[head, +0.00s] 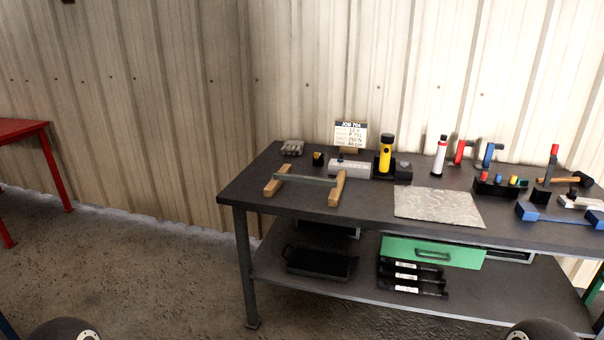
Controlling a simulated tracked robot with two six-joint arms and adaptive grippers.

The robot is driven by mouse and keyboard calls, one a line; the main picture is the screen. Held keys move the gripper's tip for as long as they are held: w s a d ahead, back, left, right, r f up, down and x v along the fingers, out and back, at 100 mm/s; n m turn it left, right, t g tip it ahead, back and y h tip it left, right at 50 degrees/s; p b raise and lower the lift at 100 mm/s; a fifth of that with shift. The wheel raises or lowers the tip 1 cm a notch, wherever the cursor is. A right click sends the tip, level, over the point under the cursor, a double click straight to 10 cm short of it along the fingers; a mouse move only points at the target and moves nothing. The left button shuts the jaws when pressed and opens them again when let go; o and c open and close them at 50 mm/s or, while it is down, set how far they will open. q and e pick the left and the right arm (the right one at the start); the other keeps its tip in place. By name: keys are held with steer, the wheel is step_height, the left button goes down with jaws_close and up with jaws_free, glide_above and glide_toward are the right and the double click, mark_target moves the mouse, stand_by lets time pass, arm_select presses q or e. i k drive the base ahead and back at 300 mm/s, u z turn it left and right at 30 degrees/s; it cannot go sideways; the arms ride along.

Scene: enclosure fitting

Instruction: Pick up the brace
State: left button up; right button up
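A flat grey metal bar (306,181), which looks like the brace, lies at the left end of the dark workbench (370,208). It spans two wooden blocks (338,188), one near each end, so its middle appears raised above the bench top. Whether it is fixed to the blocks I cannot tell. Neither of my grippers shows in the head view. Only dark rounded parts of my own body show at the bottom edge, well in front of the bench.
A grey sheet (438,206) lies to the right, with several tools beyond. Below are a green drawer (432,252) and a shelf. A red table (22,130) stands far left; floor between is clear.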

mark_target(303, 179)
steer(key=u, duration=0.1)
steer(key=i, duration=1.7)
steer(key=u, duration=0.45)
